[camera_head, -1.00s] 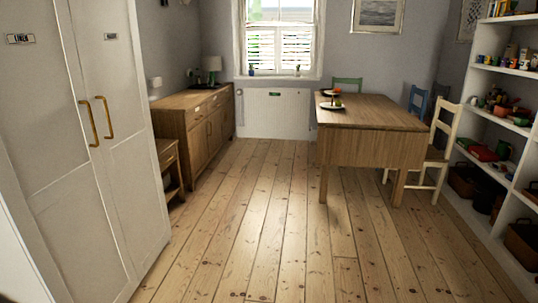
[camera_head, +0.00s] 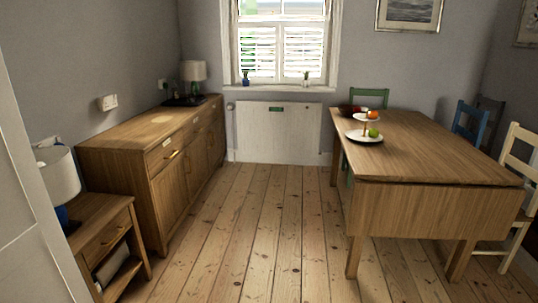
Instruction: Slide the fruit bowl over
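Neither of my grippers is in view.
A wooden sideboard (camera_head: 165,146) with a lamp (camera_head: 193,72) stands along the left wall, with a small side table (camera_head: 105,228) nearer. Chairs stand around the table, a blue one (camera_head: 470,122) and a cream one (camera_head: 517,158) on the right. The floorboards (camera_head: 255,215) between are clear.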

